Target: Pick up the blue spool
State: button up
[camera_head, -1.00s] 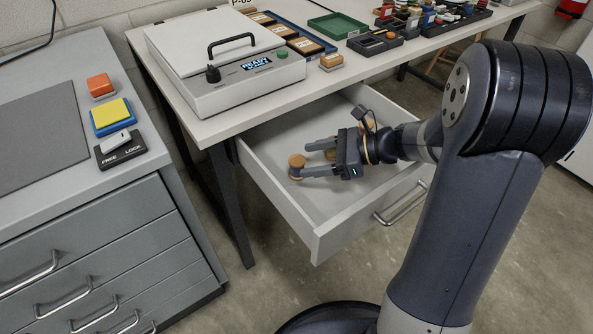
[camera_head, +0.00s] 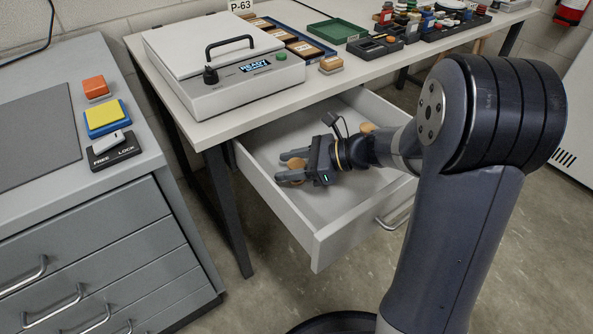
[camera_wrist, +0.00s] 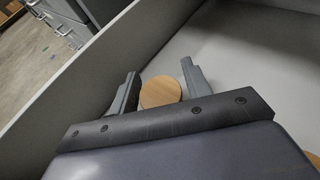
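No blue thread shows on any spool in these views. A round wooden disc (camera_wrist: 160,92), like a spool's end, lies between my fingers in the wrist view. My gripper (camera_wrist: 158,80) has its two fingers apart, one on each side of this disc; I cannot tell whether they touch it. In the head view my gripper (camera_head: 290,165) is low inside the open drawer (camera_head: 318,235). A wooden disc (camera_head: 296,163) shows by its fingers, partly hidden. Another wooden round (camera_head: 367,127) shows behind my wrist.
The drawer's walls surround my gripper closely on the left and front. Above it is the table with a white READY device (camera_head: 225,70), a small wooden-topped block (camera_head: 331,65) and a green tray (camera_head: 337,31). A grey cabinet (camera_head: 100,240) stands at the left.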

jog(key=c, duration=0.7)
